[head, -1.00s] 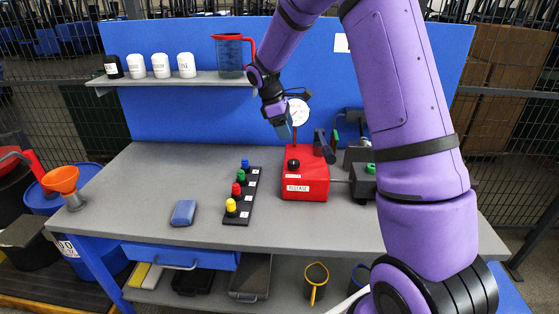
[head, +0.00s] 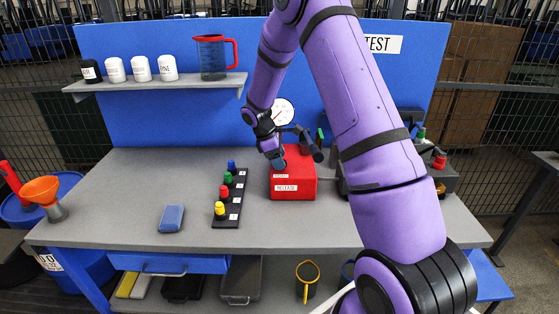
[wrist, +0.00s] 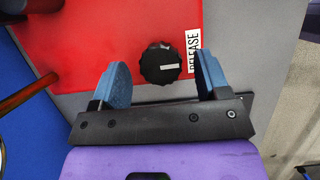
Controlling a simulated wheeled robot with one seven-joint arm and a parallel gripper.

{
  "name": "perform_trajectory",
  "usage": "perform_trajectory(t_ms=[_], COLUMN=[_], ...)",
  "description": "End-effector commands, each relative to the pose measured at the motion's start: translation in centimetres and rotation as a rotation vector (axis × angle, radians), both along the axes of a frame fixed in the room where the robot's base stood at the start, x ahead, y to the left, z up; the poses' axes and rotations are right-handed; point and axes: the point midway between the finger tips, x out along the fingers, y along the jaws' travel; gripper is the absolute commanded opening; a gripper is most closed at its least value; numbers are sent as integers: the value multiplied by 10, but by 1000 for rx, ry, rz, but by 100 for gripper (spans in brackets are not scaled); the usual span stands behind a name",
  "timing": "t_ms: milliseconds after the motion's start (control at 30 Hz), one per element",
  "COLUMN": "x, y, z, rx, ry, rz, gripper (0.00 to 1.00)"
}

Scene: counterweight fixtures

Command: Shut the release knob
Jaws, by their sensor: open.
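The release knob (wrist: 160,64) is black and round with a white line mark. It sits on the red box beside a white label reading RELEASE. The red box (head: 293,188) stands on the grey workbench in the head view, where my gripper hides the knob. My gripper (wrist: 162,82) is open, with one blue-padded finger to each side of the knob in the wrist picture. The fingertips appear close to the knob, but I cannot tell whether they touch it. In the head view my gripper (head: 278,164) is over the red box's top.
A black strip with coloured knobs (head: 228,200) and a blue block (head: 172,218) lie left of the red box. A round gauge (head: 284,112) and a black lever (head: 310,146) stand behind it. A shelf (head: 160,84) holds bottles and a jug.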

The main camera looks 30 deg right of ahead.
Motion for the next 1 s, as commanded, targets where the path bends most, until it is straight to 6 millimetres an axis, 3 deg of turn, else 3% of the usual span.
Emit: perform_trajectory(t_ms=[400, 600, 633, 1000], x=[-2, -2, -2, -1], y=[-2, -2, -2, -2], z=[-7, -7, -7, -7], rx=[0, 0, 0, 0], ry=[0, 0, 0, -1], rz=[1, 1, 1, -54], gripper=[69, 23, 20, 20])
